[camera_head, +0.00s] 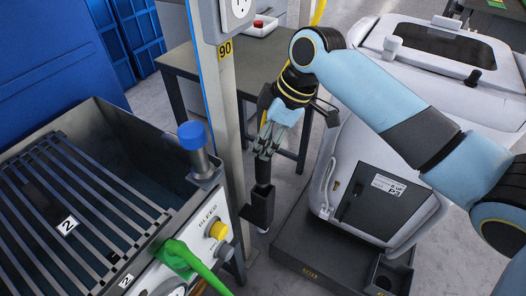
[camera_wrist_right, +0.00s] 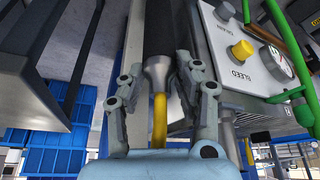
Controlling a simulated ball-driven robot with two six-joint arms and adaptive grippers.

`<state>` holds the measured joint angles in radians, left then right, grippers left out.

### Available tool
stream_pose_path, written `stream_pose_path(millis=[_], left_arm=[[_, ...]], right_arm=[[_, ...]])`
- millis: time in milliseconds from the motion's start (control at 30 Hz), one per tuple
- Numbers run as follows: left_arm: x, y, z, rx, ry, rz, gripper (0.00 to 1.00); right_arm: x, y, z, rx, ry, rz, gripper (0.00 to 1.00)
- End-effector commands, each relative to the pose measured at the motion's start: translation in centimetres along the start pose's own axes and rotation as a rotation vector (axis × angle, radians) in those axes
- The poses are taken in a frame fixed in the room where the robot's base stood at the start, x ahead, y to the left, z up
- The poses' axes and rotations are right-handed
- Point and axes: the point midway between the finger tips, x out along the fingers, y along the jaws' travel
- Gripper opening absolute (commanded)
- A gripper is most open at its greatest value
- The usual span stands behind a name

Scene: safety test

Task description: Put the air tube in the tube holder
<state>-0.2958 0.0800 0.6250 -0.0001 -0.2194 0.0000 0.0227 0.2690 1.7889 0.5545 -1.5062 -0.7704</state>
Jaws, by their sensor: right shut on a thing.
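My right gripper (camera_head: 266,148) points down beside the grey post and is shut on the air tube. In the right wrist view, its fingers (camera_wrist_right: 162,85) close on the tube's grey fitting (camera_wrist_right: 156,68), with the yellow hose (camera_wrist_right: 160,118) running back between them and a black length (camera_wrist_right: 166,28) leading away. The tube's black lower part (camera_head: 263,172) hangs below the fingers in the head view. It meets the top of the black tube holder (camera_head: 260,209), a box low by the post; I cannot tell how deep it sits. My left gripper is not in view.
The grey post (camera_head: 219,105) stands close left of the gripper. A slatted metal basin (camera_head: 95,205) with a panel of knobs and a green pipe (camera_head: 185,257) is at left. A white machine (camera_head: 385,170) stands right. A dark table (camera_head: 255,70) is behind.

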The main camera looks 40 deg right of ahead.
Motion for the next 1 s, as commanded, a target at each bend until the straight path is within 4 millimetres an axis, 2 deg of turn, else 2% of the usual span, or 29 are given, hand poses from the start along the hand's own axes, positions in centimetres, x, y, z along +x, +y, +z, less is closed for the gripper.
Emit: stream_pose_path(millis=[200,567,600,700,767,1000], left_arm=[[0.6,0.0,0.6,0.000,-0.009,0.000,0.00],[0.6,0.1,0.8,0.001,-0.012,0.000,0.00],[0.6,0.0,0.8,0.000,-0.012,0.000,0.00],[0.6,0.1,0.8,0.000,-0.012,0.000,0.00],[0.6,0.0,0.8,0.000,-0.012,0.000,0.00],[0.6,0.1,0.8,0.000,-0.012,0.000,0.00]], right_arm=[[2.9,0.0,1.2,0.002,-0.001,-0.001,0.00],[3.3,0.0,1.4,0.000,0.000,0.001,0.00],[3.2,0.0,1.4,0.000,-0.001,0.000,0.37],[3.2,0.0,1.4,0.000,-0.001,0.000,0.50],[3.2,0.0,1.4,0.000,-0.001,0.000,0.55],[3.1,0.0,1.3,0.000,0.000,0.000,0.55]])
